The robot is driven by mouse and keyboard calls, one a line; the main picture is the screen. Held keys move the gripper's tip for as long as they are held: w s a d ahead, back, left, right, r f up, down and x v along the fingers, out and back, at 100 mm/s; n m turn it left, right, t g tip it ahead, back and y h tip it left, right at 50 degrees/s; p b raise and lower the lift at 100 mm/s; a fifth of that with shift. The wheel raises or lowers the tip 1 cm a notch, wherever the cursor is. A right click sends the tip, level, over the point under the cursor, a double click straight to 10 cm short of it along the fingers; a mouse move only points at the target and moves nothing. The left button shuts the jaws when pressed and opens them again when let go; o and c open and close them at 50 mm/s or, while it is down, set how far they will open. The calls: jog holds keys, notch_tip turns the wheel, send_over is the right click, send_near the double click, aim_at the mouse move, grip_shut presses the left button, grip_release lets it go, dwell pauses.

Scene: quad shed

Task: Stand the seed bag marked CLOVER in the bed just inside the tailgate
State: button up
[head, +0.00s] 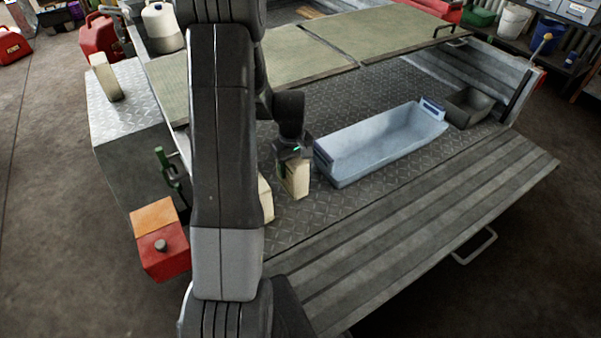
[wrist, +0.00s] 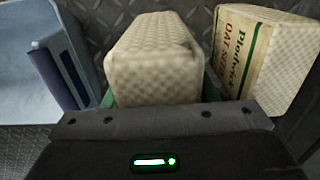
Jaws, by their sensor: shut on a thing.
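My gripper (head: 293,160) is shut on a pale seed bag (head: 297,182), which hangs upright in its jaws over the truck bed (head: 290,222) near the tailgate (head: 400,240). In the wrist view the held bag (wrist: 155,60) shows a plain woven top between the green jaws. Its marking is hidden, and I cannot tell whether its base touches the bed. A second bag, the oat bag (head: 266,200), stands beside it, partly behind my arm. Its label, partly legible as OAT, shows in the wrist view (wrist: 245,50). The tailgate is lowered flat.
A pale blue tray (head: 380,150) lies right of the held bag, close to it. A dark bin (head: 470,107) stands beyond the tray. Another pale bag (head: 105,77) stands on the side box (head: 130,80). Raised cover panels (head: 300,55) span the bed behind. Free bed floor lies in front.

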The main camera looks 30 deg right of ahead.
jog(key=shift+f+b, duration=0.45)
jog(key=shift+f, duration=1.55)
jog(key=shift+f, duration=0.2)
jog(key=o, duration=1.4)
notch_tip(320, 180, up, 12)
jog(key=p, duration=0.2)
jog(key=shift+r+p, duration=0.2)
jog(key=shift+p, duration=0.15)
